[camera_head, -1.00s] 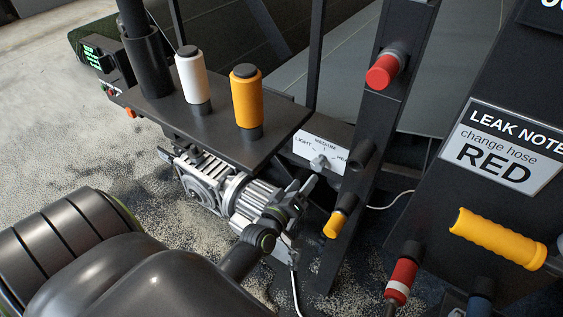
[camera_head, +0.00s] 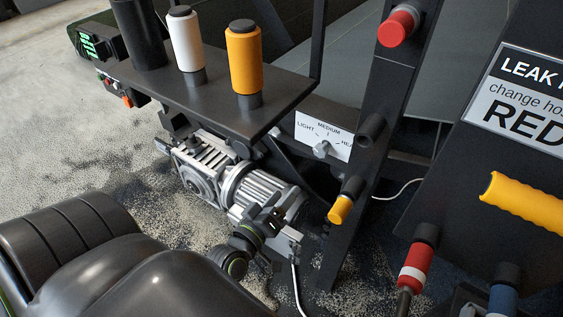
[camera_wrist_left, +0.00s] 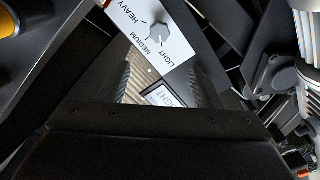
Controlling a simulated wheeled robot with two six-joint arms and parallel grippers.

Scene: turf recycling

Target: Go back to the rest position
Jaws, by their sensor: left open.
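My left arm comes in from the lower left of the head view. Its left gripper (camera_head: 274,207) is open and empty, in front of the grey motor (camera_head: 262,190) and below and left of the dial knob (camera_head: 321,149). The knob is on a white panel (camera_head: 338,138) marked LIGHT, MEDIUM and HEAVY. In the left wrist view the left gripper's fingers (camera_wrist_left: 167,90) stand apart, with part of a LIGHT label showing between them. The knob (camera_wrist_left: 157,34) shows beyond the fingers, apart from them. My right gripper does not show clearly.
A dark shelf with a white roller (camera_head: 185,42) and an orange roller (camera_head: 244,60) stands above the motor. A red-capped post (camera_head: 397,27), a yellow-tipped plug (camera_head: 341,209), a red hose end (camera_head: 415,268) and a yellow handle (camera_head: 525,210) are on the right. Speckled floor lies left.

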